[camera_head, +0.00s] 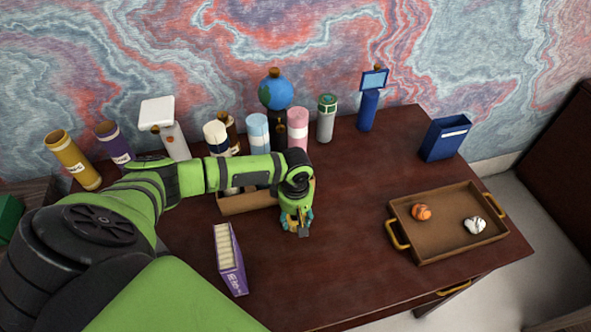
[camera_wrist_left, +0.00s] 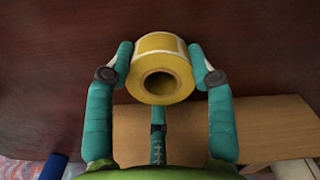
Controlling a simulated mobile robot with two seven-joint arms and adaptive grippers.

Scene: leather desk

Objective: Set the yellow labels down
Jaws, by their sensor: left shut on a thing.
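The yellow labels (camera_wrist_left: 160,45) are a roll with a round hollow core, seen in the left wrist view between the teal fingers of my left gripper (camera_wrist_left: 161,66). The fingers are shut on it from both sides. In the head view my left gripper (camera_head: 297,222) points down over the desk, just right of the wooden box, and its own parts mostly hide the roll. Whether the roll touches the desk I cannot tell. My right gripper is in neither view.
A wooden box (camera_head: 245,203) sits beside my left gripper, partly under my arm. A purple box (camera_head: 232,265) stands nearer the front. A brown tray (camera_head: 445,232) at the right holds an orange and a white item. Bottles line the back. Desk between gripper and tray is clear.

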